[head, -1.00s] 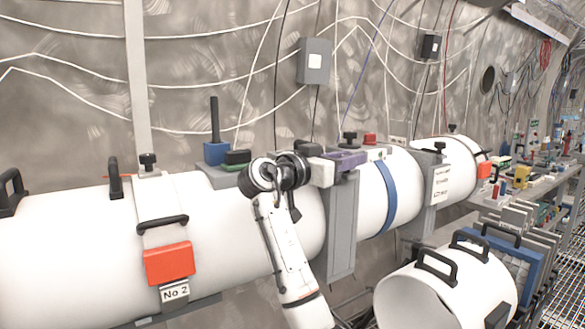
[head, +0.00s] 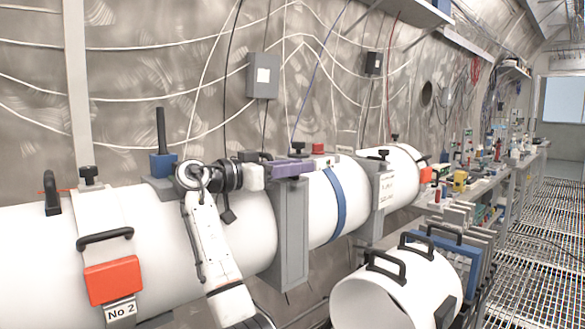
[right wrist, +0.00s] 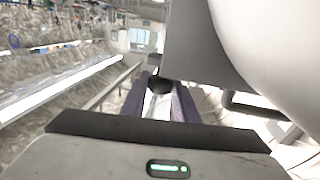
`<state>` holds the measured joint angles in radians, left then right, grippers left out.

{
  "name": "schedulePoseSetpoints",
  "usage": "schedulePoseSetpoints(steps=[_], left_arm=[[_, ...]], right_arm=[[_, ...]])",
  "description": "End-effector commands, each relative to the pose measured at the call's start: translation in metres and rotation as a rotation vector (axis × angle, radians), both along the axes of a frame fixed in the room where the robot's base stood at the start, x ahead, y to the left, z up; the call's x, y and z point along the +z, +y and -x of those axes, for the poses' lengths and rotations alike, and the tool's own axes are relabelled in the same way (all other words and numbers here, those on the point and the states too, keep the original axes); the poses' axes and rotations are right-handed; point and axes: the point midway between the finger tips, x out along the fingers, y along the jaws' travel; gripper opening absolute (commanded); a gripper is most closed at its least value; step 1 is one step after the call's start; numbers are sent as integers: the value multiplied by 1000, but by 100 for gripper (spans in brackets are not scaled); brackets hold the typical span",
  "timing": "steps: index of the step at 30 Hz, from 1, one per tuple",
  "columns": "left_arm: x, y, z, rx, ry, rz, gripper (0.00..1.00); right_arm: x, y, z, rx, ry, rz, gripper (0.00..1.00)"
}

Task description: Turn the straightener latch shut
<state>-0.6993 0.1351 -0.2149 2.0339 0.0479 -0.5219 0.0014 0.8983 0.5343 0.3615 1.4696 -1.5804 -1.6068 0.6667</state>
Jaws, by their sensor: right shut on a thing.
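My right gripper (head: 298,168) is at the top of a grey upright flange (head: 291,235) between two white tube sections. Its purple fingers are shut on a small black-topped latch knob (head: 297,148), which shows just above and behind them. In the right wrist view the two purple fingers of my right gripper (right wrist: 159,97) reach forward with the dark latch knob (right wrist: 158,84) between their tips. The latch's exact turn angle is hidden by the fingers. My left gripper is in neither view.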

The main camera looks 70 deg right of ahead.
Motion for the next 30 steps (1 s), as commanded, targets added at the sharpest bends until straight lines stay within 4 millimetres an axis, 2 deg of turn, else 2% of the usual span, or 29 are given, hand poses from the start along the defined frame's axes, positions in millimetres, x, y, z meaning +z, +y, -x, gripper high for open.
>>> schedulePoseSetpoints(steps=[1, 2, 5, 13, 17, 30], left_arm=[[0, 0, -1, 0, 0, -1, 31], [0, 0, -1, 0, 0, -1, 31], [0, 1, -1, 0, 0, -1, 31], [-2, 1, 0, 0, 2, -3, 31], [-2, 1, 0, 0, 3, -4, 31], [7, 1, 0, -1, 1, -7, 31]], right_arm=[[4, -1, 1, 0, 4, 8, 0], [4, -1, 1, 0, 4, 8, 29], [3, -1, 1, 1, 3, 8, 46], [2, 0, 0, 2, 2, 4, 46], [9, 0, 0, 2, -1, 4, 46], [87, -1, 1, 0, -1, 4, 46]])
